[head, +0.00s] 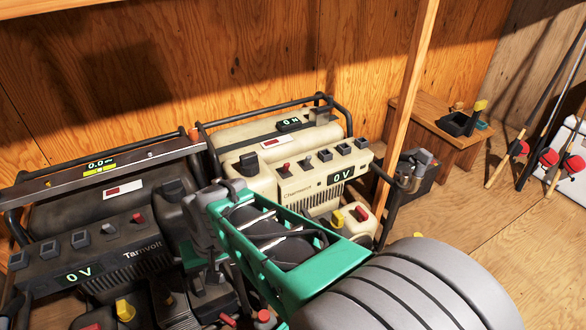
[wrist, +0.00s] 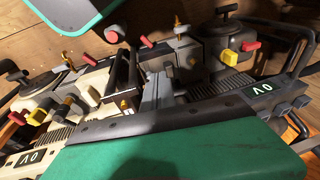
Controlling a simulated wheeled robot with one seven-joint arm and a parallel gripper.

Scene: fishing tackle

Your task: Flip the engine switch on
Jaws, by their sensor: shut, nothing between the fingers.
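Two generators stand side by side on the floor. The dark Tamvolt generator (head: 125,258) is on the left in the head view. The cream Charmwatt generator (head: 300,187) is on its right. Each panel has a small red toggle: one on the cream panel (head: 285,167), one on the dark panel (head: 137,218). No legible label tells which is the engine switch. Both displays read 0 V. My gripper, shut and empty, shows in the wrist view (wrist: 155,92), pointing down between the generators. In the head view my green and grey arm hides much of it and the cream unit's lower left.
A wooden post (head: 408,100) rises beside the cream generator. A low bench (head: 440,135) and fishing rods (head: 519,147) stand at right. The floor there is partly clear.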

